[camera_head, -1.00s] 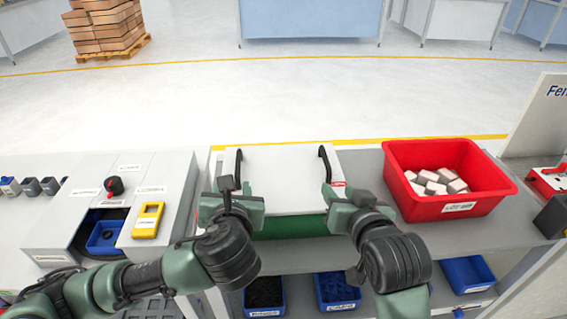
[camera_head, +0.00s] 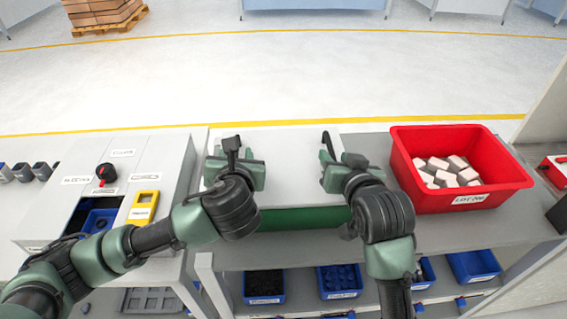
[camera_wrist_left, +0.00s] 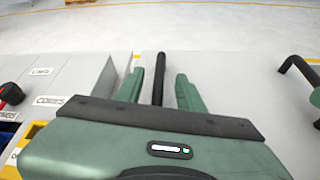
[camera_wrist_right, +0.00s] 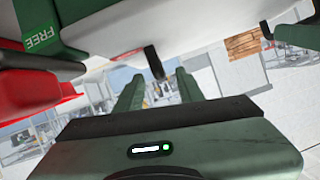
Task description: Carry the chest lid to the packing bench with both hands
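The white chest lid (camera_head: 285,178) lies flat over a green body (camera_head: 300,217) on the bench in front of me, with a black handle on each side. My left gripper (camera_wrist_left: 159,80) is open, its fingers on either side of the left handle (camera_wrist_left: 158,70), apart from it. The right handle (camera_wrist_left: 298,64) also shows in the left wrist view. My right gripper (camera_head: 331,160) is open at the right handle (camera_head: 328,140). In the right wrist view that handle's end (camera_wrist_right: 154,62) shows between the open fingers. The packing bench cannot be told for sure.
A red bin (camera_head: 407,181) of pale blocks stands close on the right. A grey control station with a yellow-framed piece (camera_head: 144,206) is on the left. Blue bins (camera_head: 340,280) sit on the shelf below. Open floor (camera_head: 300,85) lies beyond, with a pallet of boxes (camera_head: 105,12) far left.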

